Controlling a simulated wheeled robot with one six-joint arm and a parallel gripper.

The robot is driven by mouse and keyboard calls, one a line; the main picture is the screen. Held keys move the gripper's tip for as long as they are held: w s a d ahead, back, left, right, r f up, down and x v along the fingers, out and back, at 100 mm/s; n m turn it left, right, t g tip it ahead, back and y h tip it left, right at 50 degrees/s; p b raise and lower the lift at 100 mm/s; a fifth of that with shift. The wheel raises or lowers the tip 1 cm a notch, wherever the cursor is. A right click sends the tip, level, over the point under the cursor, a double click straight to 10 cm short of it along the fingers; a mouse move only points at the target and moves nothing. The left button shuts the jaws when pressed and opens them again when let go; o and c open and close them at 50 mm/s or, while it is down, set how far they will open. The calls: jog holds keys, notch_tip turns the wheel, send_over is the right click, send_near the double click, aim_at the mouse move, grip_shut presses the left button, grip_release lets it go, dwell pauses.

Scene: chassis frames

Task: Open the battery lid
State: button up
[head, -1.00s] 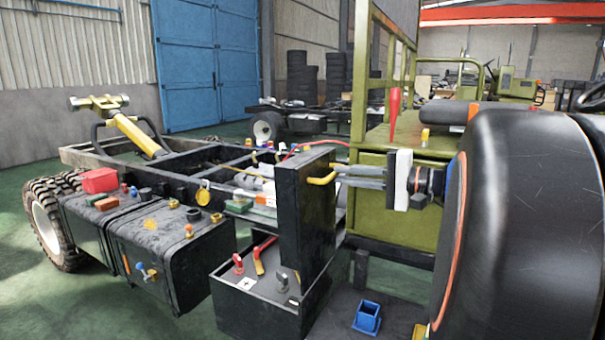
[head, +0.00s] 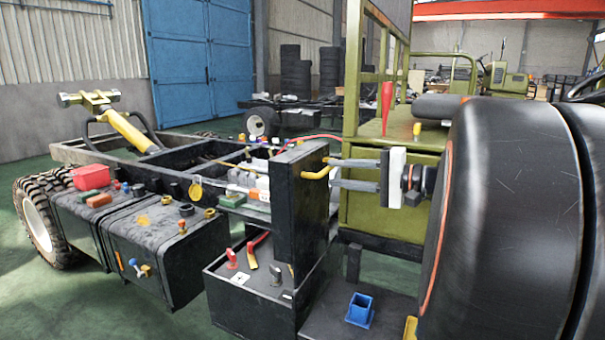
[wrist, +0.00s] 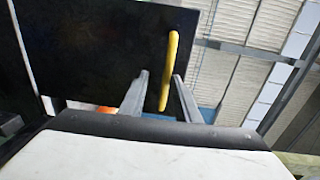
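The battery lid (head: 290,210) is a black panel standing upright over the battery box (head: 250,307), whose top with its terminals is uncovered. A yellow handle (head: 316,174) sticks out from the lid's right side. My gripper (head: 330,172) reaches in from the right, its two grey fingers spread apart at the handle. In the wrist view, the yellow handle (wrist: 171,65) shows between the fingers of my gripper (wrist: 160,88), with a gap on each side. The dark lid (wrist: 90,55) fills the upper left there.
A blue square holder (head: 361,309) stands on the black deck right of the box. A black tank (head: 165,255) with small fittings is at left. A large black tyre-like cylinder (head: 510,200) fills the right. A red cone (head: 387,105) stands on the green body behind my gripper.

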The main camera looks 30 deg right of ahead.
jog(key=shift+s+d, duration=0.1)
jog(key=v, duration=1.7)
dwell(0.7)
jog(key=w+a+f+n+g, duration=0.2)
jog(key=a+f+g, duration=0.5)
jog(key=a+f, duration=0.6)
jog(key=s+a+f+n+g+h, duration=0.2)
jog(key=s+a+f+n+h, duration=0.4)
jog(key=f, duration=0.6)
jog(key=shift+s+a+f+n+h, duration=0.15)
jog(key=shift+s+a+n+h, duration=0.2)
jog(key=shift+a+n+h, duration=1.4)
